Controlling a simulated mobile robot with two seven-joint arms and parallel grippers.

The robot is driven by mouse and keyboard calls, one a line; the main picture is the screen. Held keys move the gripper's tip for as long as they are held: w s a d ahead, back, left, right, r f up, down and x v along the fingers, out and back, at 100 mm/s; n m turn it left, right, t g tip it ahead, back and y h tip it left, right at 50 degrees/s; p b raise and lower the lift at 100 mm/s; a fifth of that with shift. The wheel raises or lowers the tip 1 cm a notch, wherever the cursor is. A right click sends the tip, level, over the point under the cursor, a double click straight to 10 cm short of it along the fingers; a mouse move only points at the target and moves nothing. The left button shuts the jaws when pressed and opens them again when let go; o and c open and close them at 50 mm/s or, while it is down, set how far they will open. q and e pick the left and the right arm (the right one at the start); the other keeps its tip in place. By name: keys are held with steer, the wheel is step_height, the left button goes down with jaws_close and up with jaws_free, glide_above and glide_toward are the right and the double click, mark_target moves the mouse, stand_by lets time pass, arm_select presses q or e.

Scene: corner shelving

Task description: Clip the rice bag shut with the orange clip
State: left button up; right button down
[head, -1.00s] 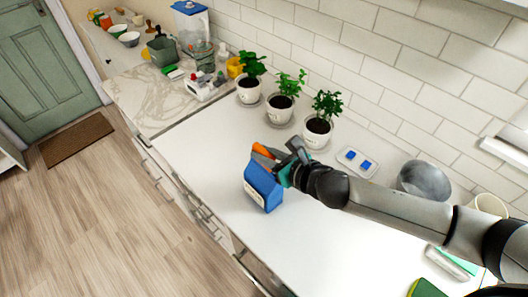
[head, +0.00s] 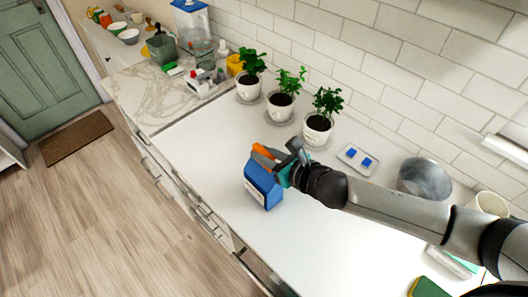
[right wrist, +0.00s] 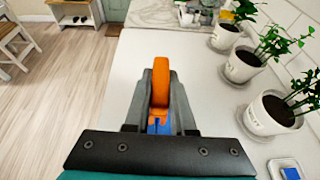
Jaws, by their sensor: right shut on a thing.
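The blue rice bag (head: 262,187) with a pale label stands upright on the white counter. The orange clip (head: 263,150) is at the top of the bag, between the fingers of my right gripper (head: 278,160). In the right wrist view the orange clip (right wrist: 160,88) stands between the two grey fingers, and a bit of the blue bag (right wrist: 158,124) shows below it. My right gripper is shut on the clip. Whether the clip's jaws pinch the bag's top cannot be told. My left gripper is not in view.
Three potted plants (head: 319,128) stand along the tiled wall behind the bag. A small tray with blue pieces (head: 358,160) and a grey bowl (head: 424,178) are to the right. The counter's front edge is close to the bag; counter left of it is clear.

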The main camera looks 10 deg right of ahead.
steer(key=shift+f+b, duration=0.55)
steer(key=shift+f, duration=0.4)
steer(key=c, duration=0.7)
jaws_free()
steer(key=shift+b+v, duration=1.1)
steer(key=shift+v, duration=6.55)
steer(key=shift+f, duration=0.1)
